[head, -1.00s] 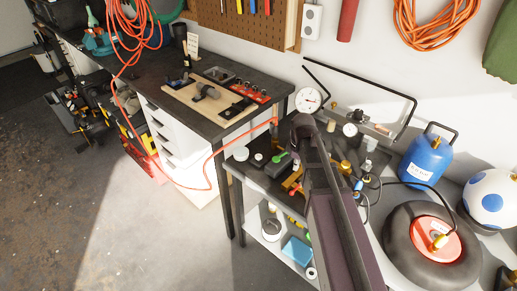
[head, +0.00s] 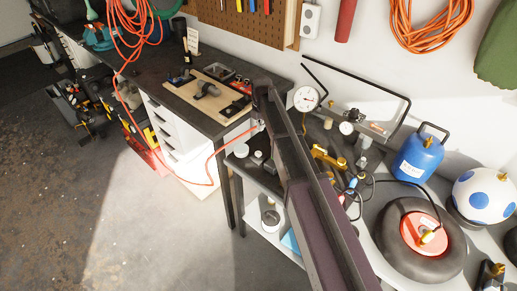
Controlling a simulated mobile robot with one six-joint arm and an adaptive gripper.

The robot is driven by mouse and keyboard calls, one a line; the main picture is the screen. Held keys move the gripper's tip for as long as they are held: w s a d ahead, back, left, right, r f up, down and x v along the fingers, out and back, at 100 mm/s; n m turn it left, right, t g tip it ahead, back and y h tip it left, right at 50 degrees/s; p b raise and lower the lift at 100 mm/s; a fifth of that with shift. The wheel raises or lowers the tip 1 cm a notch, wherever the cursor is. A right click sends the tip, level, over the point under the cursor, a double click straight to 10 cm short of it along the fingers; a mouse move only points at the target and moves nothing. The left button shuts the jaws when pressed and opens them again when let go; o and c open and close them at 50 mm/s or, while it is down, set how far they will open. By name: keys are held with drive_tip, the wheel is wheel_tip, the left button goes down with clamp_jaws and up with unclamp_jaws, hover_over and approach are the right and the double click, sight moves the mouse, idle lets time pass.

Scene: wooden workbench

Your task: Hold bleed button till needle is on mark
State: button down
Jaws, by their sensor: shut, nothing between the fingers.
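A large white round gauge (head: 306,98) stands at the back of the bench, against the wall. Its needle and mark are too small to read. A smaller white gauge (head: 346,128) sits to its right. A brass-coloured fitting (head: 328,160) lies in front of them, just right of my arm. I cannot pick out the bleed button; it is too small to tell or hidden. My arm crosses the middle of the view and ends left of the large gauge. My gripper cannot be made out, hidden behind the arm link.
A blue tank (head: 420,155), a black tyre with a red hub (head: 385,235) and a white ball with blue spots (head: 485,195) fill the right side. A bent black bar (head: 365,82) rises behind the gauges. An orange hose (head: 212,165) hangs at the left.

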sight(259, 153)
drive_tip(key=shift+f, duration=0.2)
idle(0.3)
drive_tip(key=f+b, duration=1.3)
drive_tip(key=b, duration=0.1)
drive_tip(key=shift+w+a+f, duration=0.15)
drive_tip(key=shift+a+f, duration=0.1)
drive_tip(key=shift+f, duration=0.05)
idle(0.4)
idle(0.4)
drive_tip(key=shift+f, duration=0.1)
drive_tip(key=shift+f+b, duration=0.9)
drive_tip(key=shift+b, duration=0.1)
idle(3.9)
